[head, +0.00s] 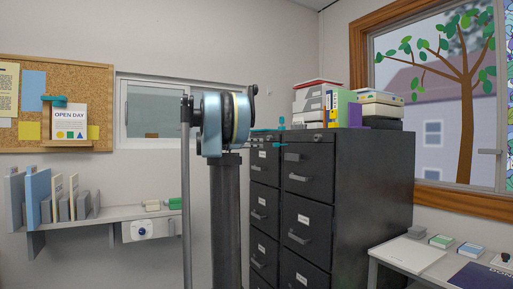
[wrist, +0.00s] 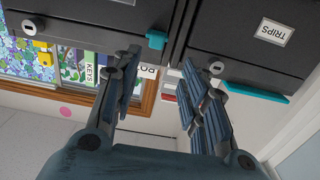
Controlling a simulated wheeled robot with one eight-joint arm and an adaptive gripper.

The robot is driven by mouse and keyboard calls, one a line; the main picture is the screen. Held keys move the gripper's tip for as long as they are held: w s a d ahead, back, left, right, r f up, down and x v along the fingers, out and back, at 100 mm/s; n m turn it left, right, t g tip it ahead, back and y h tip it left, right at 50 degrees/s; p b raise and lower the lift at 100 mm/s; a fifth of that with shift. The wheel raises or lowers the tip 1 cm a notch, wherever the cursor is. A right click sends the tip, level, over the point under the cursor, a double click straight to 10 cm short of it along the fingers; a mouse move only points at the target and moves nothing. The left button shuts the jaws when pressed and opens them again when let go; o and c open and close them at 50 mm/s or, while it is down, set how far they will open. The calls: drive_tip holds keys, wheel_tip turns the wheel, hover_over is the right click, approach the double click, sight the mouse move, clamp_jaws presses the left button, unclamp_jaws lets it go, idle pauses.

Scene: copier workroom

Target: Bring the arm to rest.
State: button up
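My gripper (wrist: 160,75) shows in the wrist view with its two dark fingers spread apart. Nothing is between the fingertips, and dark drawer fronts lie beyond them. In the head view my blue arm (head: 212,122) is raised in front of the back wall, left of the filing cabinets.
Dark filing cabinets (head: 341,185) stand right of my arm, with binders (head: 312,103) on top. A drawer labelled TRIPS (wrist: 273,32) shows in the wrist view. A shelf (head: 120,214) is at left, and a table (head: 424,268) at lower right.

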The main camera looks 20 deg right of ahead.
idle(0.4)
drive_tip(key=s+a+f+n+y, duration=0.5)
drive_tip(key=s+a+f, duration=0.6)
drive_tip(key=f, duration=0.5)
drive_tip(key=s+a+f+n+y, duration=0.6)
drive_tip(key=s+a+f, duration=0.5)
drive_tip(key=s+f, duration=0.5)
drive_tip(key=s+a+f+n+y, duration=0.6)
drive_tip(key=s+a+f, duration=0.5)
drive_tip(key=s+f, duration=0.3)
wheel_tip(320, 180, down, 3)
drive_tip(key=shift+r+t+y, duration=0.2)
drive_tip(key=shift+t+y, duration=0.1)
drive_tip(key=shift+y, duration=0.2)
drive_tip(key=shift+w+f, duration=0.2)
drive_tip(key=shift+w, duration=0.2)
